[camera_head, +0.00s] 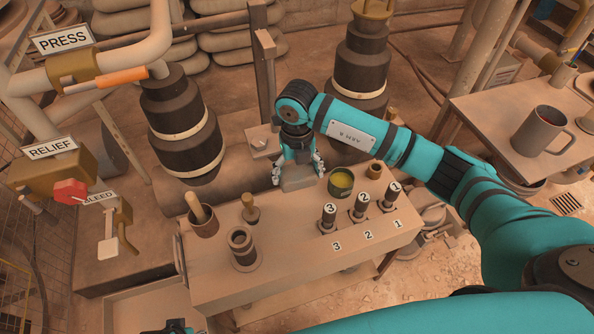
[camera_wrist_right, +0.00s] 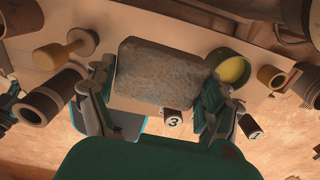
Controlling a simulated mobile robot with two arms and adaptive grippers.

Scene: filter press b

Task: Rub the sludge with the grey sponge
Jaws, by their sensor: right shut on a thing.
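My right gripper (camera_head: 298,172) is shut on the grey sponge (camera_head: 299,180), a rough block held over the back edge of the bench. In the right wrist view the sponge (camera_wrist_right: 158,72) sits between the two fingers of the right gripper (camera_wrist_right: 158,88). I cannot tell whether its underside touches the bench. No patch of sludge can be made out for certain; the sponge hides what lies under it. A dark cup (camera_head: 341,182) with yellow-green contents stands just right of the sponge.
The bench (camera_head: 290,262) carries several numbered plugs (camera_head: 328,217), a wooden-handled knob (camera_head: 250,208), a dark hollow cylinder (camera_head: 242,248) and a pot with a pestle (camera_head: 203,220). Black-banded pipes (camera_head: 183,125) rise behind. A mug (camera_head: 541,130) stands on a side table. The bench front is clear.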

